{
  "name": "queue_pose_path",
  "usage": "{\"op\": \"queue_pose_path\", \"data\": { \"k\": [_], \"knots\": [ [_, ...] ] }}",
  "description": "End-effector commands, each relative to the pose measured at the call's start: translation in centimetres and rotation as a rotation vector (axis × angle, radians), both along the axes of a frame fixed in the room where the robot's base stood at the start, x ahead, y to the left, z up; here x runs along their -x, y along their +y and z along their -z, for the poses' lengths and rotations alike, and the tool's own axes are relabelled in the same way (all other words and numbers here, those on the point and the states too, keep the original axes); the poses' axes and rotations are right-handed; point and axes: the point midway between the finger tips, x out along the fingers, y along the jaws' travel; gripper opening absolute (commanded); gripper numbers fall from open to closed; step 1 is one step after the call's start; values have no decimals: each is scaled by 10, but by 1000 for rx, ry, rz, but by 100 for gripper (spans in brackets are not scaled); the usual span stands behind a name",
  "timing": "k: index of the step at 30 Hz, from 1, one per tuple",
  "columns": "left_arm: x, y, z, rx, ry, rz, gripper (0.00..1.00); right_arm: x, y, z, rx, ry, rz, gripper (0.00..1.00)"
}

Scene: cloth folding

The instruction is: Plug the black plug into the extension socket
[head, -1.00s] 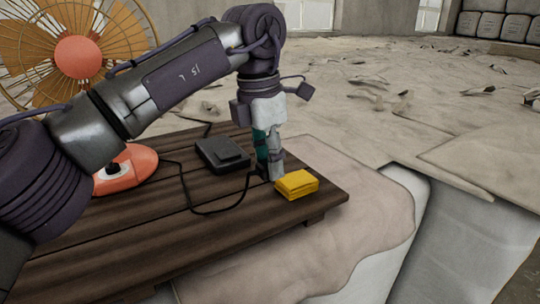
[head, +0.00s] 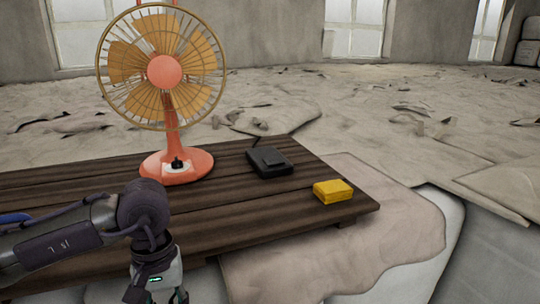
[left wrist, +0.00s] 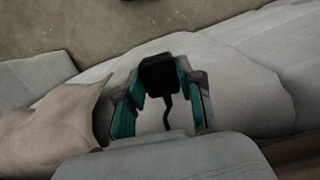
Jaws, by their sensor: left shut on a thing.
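A small black plug (left wrist: 160,75) with a thin dark cord (left wrist: 168,112) is held between the teal-padded fingers of my left gripper (left wrist: 158,88) in the left wrist view. In the head view my left gripper (head: 170,295) is low in front of the table's front edge, partly cut off by the frame, and the plug cannot be made out there. A dark box (head: 270,163), which looks like the extension socket, lies on the table right of the fan, well away from the gripper. Its socket openings cannot be made out. My right gripper is not in view.
An orange fan (head: 170,80) stands on the dark wooden table (head: 110,184), left of the box. A yellow block (head: 333,190) lies near the table's right end. The planks in front of the box are clear. Pale cloth (head: 340,245) lies beyond the right edge.

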Motion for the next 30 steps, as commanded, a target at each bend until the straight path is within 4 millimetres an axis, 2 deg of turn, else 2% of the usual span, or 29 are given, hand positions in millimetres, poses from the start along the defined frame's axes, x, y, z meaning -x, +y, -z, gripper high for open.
{"op": "queue_pose_path", "data": {
  "k": [1,3,6,30],
  "knots": [
    [7,13,8,-3,3,70,6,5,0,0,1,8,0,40],
    [15,26,17,-5,5,170,6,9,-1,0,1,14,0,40],
    [18,32,22,-1,8,231,6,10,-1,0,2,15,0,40],
    [19,37,25,5,12,226,6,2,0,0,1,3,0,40]
  ]
}}
